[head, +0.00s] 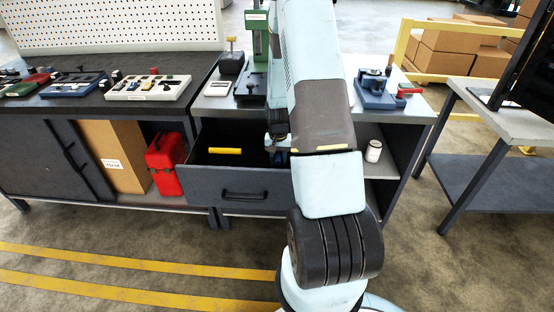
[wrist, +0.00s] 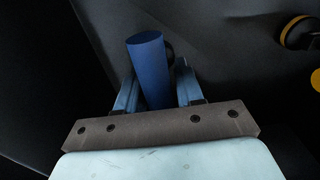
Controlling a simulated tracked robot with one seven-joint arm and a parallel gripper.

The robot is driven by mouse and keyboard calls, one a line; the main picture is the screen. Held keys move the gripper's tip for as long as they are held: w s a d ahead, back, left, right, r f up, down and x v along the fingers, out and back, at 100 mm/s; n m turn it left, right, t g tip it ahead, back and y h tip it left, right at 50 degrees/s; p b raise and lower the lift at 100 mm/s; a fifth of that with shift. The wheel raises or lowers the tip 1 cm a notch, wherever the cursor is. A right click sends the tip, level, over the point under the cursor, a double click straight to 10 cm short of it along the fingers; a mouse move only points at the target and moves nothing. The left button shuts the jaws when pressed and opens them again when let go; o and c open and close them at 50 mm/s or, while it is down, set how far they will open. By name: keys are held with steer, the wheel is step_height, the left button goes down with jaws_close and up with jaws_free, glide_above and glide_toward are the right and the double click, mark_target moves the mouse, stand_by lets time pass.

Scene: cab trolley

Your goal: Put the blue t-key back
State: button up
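The blue t-key shows in the wrist view as a blue cylinder (wrist: 150,70), slightly tilted, between the two fingers of my gripper (wrist: 156,80). The fingers are partly closed and appear to touch it on both sides. A yellow bar (head: 225,151) lies in the drawer, left of my gripper.
The workbench (head: 95,113) at left bears several small trays. A green stand (head: 257,40) and a blue fixture (head: 378,92) are on the counter above the drawer. A white jar (head: 374,151) stands on the shelf at right. A grey table (head: 510,124) is farther right.

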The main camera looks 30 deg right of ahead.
steer(key=shift+o, duration=1.3)
step_height(320, 180, up, 12)
steer(key=shift+r, duration=0.1)
steer(key=s+a+r+n+t, duration=0.1)
steer(key=s+a+r, duration=0.2)
steer(key=r, duration=0.4)
steer(key=s+a+r+n+t, duration=0.1)
steer(key=s+a+r, duration=0.1)
steer(key=a+r, duration=0.35)
steer(key=s+a+r+n+t, duration=0.1)
steer(key=s+a+r, duration=0.15)
steer(key=r, duration=0.55)
steer(key=s+a+r+n+t, duration=0.1)
steer(key=s+a+r+n, duration=0.1)
steer(key=s+r, duration=0.3)
steer(key=s+a+r+n+t, duration=0.1)
steer(key=s+a+r, duration=0.4)
steer(key=s, duration=0.7)
steer(key=shift+s+a+r+n+t, duration=0.3)
steer(key=shift+r+n, duration=0.1)
steer(key=shift+s, duration=0.1)
